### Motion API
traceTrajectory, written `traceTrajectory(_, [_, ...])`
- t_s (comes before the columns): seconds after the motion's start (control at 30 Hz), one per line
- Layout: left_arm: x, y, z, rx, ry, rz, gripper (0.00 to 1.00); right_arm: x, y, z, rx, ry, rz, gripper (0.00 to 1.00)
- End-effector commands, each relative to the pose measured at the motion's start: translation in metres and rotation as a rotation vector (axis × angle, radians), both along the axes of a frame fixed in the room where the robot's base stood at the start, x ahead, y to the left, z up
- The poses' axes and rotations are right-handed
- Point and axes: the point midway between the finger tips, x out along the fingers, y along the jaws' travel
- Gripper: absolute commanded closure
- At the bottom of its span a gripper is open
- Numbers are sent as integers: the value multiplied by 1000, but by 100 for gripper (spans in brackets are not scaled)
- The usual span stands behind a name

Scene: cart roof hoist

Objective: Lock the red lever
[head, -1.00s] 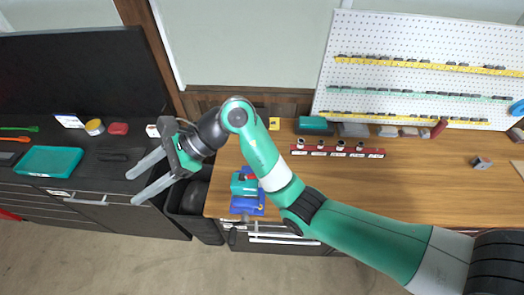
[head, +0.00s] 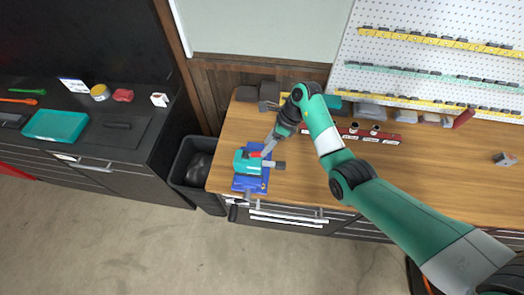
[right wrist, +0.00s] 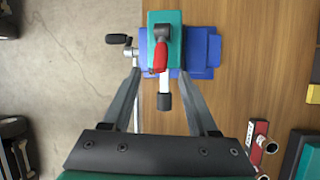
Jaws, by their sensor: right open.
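The red lever (right wrist: 160,58) sits on top of a teal block fixture (right wrist: 172,28) on a blue base (right wrist: 207,52), at the left end of the wooden bench. In the head view the lever (head: 255,155) shows as a small red spot on the teal fixture (head: 242,162). My right gripper (right wrist: 160,80) is open, its fingers on either side of the lever and apart from it. In the head view my right gripper (head: 269,146) reaches down to the fixture from the right. A grey rod with a dark end (right wrist: 164,100) sticks out of the fixture towards my palm. My left gripper is not in view.
A crank handle (right wrist: 120,39) sticks out beside the blue base, near the left finger. A red rack with sockets (head: 375,135) lies behind my arm on the bench (head: 440,165). A dark bin (head: 190,170) stands left of the bench. The bench's right part is mostly clear.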

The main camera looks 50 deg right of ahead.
Motion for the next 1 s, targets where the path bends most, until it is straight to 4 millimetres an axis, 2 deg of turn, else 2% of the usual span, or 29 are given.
traceTrajectory(0.03, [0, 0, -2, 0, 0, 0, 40, 2, 5, -12, 3, 4, 1, 40])
traceTrajectory(0.2, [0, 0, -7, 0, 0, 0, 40, 10, 14, -37, 1, 0, 2, 40])
traceTrajectory(0.33, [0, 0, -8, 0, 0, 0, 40, 12, 17, -45, -1, -2, 0, 40])
traceTrajectory(0.57, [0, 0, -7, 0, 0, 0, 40, 13, 17, -46, -1, -2, 0, 40])
traceTrajectory(0.67, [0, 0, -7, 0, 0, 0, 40, 13, 17, -45, -1, -2, 0, 55])
traceTrajectory(0.9, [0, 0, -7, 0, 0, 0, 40, 13, 17, -45, 0, -1, -1, 98])
traceTrajectory(1.0, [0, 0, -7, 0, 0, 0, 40, 13, 17, -45, -1, -2, 0, 100])
